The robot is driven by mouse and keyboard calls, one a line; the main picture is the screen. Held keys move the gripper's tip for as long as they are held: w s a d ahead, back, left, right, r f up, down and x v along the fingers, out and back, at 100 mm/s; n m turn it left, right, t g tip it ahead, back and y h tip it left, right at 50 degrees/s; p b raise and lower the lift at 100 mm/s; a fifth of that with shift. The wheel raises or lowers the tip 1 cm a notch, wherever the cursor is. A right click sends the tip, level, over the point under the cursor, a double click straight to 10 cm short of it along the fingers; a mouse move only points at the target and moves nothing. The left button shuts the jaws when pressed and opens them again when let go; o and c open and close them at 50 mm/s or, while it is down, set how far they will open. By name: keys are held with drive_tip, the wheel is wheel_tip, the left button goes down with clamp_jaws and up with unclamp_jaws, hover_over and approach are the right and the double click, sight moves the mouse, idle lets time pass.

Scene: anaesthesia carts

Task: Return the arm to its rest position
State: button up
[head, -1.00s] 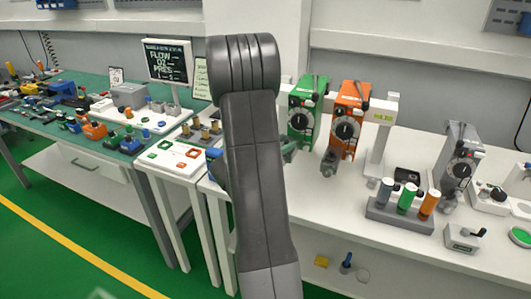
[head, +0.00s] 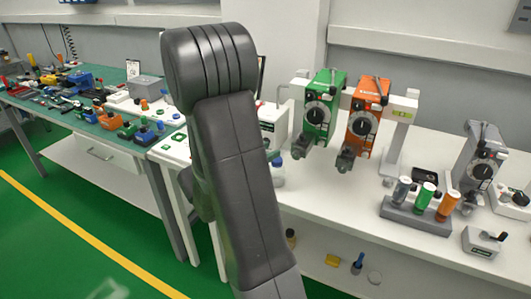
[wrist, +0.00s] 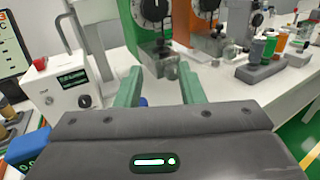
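My arm stands in the middle of the head view, its upper end tilted left. My gripper is hidden behind it there. In the wrist view my gripper (wrist: 160,88) shows two green fingers spread apart, with nothing held between them. Beyond the fingertips stand a green vaporizer (wrist: 150,30) and an orange vaporizer (wrist: 204,25). In the head view the green vaporizer (head: 318,112) and the orange vaporizer (head: 364,118) hang side by side above the white bench (head: 320,200), to the right of my arm.
A grey vaporizer (head: 481,160) and a rack of cylinders (head: 415,214) stand on the right of the bench. A green-topped table (head: 105,135) with many small parts is at left. A white box with a red button (wrist: 62,85) stands left of my gripper. The green floor at front left is clear.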

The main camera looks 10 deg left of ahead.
sight(302, 135)
idle(0.3)
drive_tip(key=p+x, duration=0.2)
drive_tip(key=x, duration=1.1)
drive_tip(key=shift+w+d, duration=0.3)
